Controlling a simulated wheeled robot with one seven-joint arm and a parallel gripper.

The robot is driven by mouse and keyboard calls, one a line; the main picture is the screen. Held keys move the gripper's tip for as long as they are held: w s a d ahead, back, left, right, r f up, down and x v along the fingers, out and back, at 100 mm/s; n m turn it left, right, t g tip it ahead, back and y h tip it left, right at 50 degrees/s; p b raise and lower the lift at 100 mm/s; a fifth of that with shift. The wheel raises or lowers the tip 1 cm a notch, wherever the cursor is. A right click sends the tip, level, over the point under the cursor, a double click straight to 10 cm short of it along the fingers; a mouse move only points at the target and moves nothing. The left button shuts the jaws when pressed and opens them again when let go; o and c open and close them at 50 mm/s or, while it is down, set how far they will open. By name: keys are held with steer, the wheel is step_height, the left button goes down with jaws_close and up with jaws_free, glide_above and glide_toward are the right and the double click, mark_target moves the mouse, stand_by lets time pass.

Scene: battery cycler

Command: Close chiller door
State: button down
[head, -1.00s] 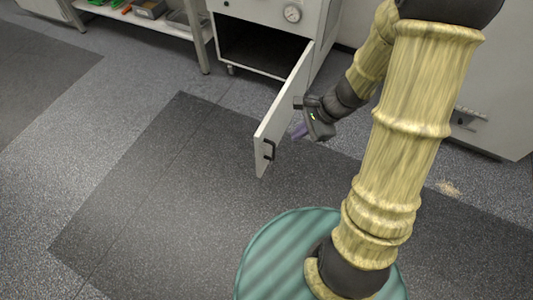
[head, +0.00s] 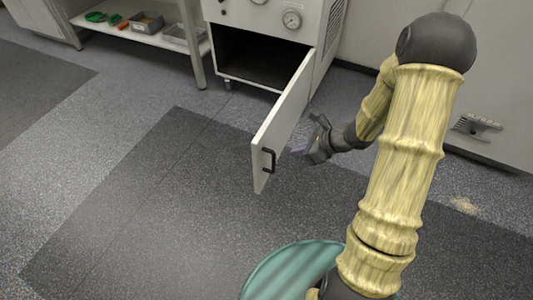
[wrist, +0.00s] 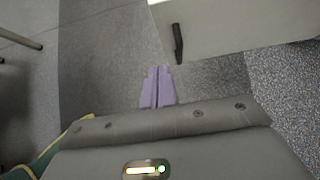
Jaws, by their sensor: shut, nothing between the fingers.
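The chiller (head: 265,25) is a white cabinet with a dial, its lower compartment open and dark. Its white door (head: 288,112) stands wide open, hinged at the cabinet's right side and swung out towards me. A black handle (head: 268,160) sits on the door's outer face near the free edge. My gripper (head: 298,152) is on the outer side of the door, right of the handle, its purple fingers shut and empty. In the wrist view the shut fingers (wrist: 157,87) point towards the door (wrist: 235,25) and its handle (wrist: 178,43), with an apparent gap.
A shelf unit (head: 165,35) with trays and green items stands left of the chiller. A pale wall or cabinet (head: 500,110) with a small bracket is at the right. The floor left of the door is clear.

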mark_target(258, 154)
steer(key=shift+w+a+r+b+x, duration=0.15)
steer(key=shift+a+r+b+x, duration=0.2)
steer(key=shift+b+x, duration=1.25)
steer(key=shift+w+a+r+b+x, duration=0.15)
steer(key=shift+a+r+b+x, duration=0.15)
steer(key=shift+x, duration=2.35)
steer(key=shift+w+a+r+b+x, duration=0.25)
steer(key=shift+b+x, duration=0.8)
steer(key=shift+x, duration=1.1)
steer(key=shift+r, duration=0.1)
